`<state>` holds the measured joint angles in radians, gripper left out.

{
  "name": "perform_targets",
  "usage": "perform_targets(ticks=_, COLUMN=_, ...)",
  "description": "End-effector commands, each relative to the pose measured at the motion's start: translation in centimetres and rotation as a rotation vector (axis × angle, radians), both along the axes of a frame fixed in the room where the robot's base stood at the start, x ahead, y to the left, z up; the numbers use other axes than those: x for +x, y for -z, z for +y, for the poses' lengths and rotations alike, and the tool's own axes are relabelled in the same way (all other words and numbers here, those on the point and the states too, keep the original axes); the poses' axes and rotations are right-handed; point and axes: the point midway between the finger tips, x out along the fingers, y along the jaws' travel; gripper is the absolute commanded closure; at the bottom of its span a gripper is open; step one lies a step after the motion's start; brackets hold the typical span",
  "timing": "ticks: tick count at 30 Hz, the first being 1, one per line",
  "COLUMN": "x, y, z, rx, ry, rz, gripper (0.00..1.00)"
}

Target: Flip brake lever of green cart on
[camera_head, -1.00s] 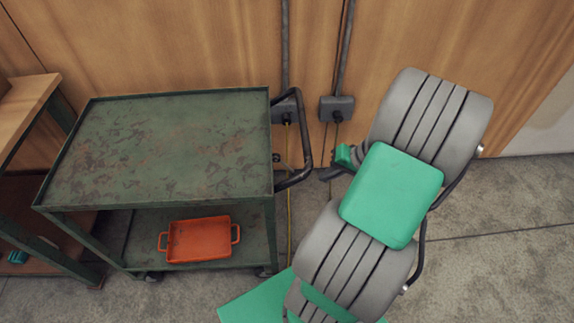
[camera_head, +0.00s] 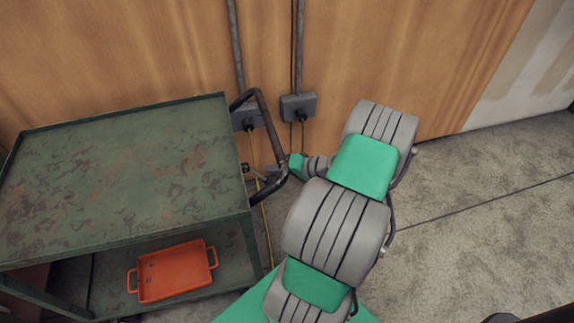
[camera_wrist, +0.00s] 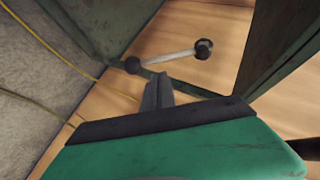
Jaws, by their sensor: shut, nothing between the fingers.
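The green cart (camera_head: 120,180) stands at the left in the head view, with worn paint and a dark bar handle (camera_head: 270,130) at its right end. The brake lever (camera_wrist: 170,57), a light rod with a black knob at each end, shows near the top of the wrist view beside the cart's green metal. In the head view only a small dark knob of it (camera_head: 245,168) shows by the cart's right side. My gripper (camera_head: 272,168) points left toward the lever, by the handle. Its fingers (camera_wrist: 158,85) are shut and empty, just below the rod in the wrist view; contact cannot be told.
An orange tray (camera_head: 175,272) sits on the cart's lower shelf. A wooden wall (camera_head: 400,50) with outlet boxes (camera_head: 298,106) and conduits stands close behind. A yellow cable (camera_head: 264,215) hangs beside the cart. Bare concrete floor (camera_head: 480,220) is open at the right.

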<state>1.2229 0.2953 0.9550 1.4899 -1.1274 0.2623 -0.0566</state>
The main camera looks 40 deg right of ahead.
Motion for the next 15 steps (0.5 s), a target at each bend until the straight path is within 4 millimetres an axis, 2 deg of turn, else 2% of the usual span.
perform_targets(ticks=4, x=0.20, y=0.81, z=1.09, rx=-0.002, ry=0.001, rz=0.000, gripper=1.00)
perform_targets(ticks=15, x=0.25, y=1.05, z=1.36, rx=-0.001, ry=0.001, rz=0.000, gripper=1.00)
